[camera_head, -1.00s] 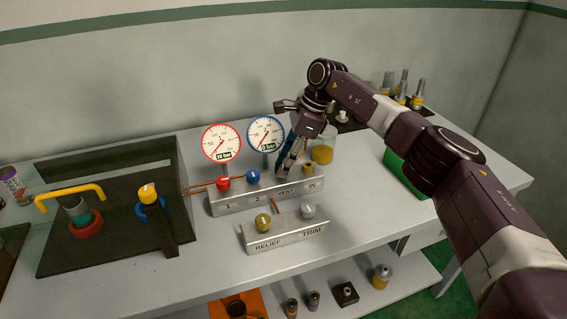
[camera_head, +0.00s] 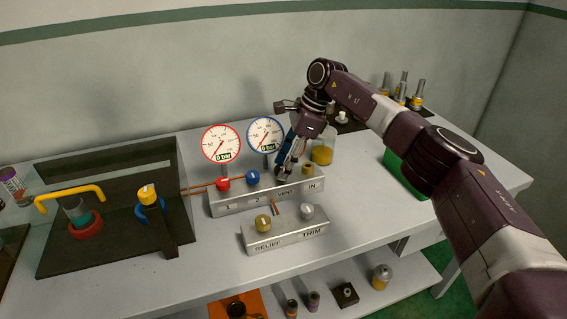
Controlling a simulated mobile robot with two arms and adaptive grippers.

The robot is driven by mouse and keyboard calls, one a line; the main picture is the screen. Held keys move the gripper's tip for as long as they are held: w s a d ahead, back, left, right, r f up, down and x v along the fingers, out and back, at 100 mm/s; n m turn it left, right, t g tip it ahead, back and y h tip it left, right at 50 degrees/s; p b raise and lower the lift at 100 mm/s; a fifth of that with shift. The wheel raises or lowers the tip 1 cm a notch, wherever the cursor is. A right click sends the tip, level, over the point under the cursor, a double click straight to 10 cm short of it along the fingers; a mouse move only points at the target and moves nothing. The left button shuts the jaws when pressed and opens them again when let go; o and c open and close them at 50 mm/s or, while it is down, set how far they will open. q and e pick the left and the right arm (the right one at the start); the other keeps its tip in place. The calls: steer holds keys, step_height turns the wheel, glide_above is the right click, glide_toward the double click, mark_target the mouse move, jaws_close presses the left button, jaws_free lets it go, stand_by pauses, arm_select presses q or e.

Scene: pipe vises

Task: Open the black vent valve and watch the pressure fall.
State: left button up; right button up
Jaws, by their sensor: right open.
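The silver manifold (camera_head: 235,204) carries a red knob (camera_head: 223,183), a blue knob (camera_head: 253,176) and a brass knob (camera_head: 308,168) over IN. The black vent valve (camera_head: 281,173) stands above the VENT label and is mostly hidden by my right gripper. My right gripper (camera_head: 286,166) points down at it with open fingers; I cannot tell whether they touch it. The red-rimmed gauge (camera_head: 222,143) and the blue-rimmed gauge (camera_head: 265,135) stand behind the manifold, and both small readouts appear to show 0 bar. My left gripper is not in view.
A second block (camera_head: 287,237) with RELIEF and TRIM knobs stands in front. A jar with yellow contents (camera_head: 323,148) is close behind my right gripper. The white bench (camera_head: 380,215) is clear at front right.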

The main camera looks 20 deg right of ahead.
steer(key=v, duration=1.2)
steer(key=shift+a, duration=0.1)
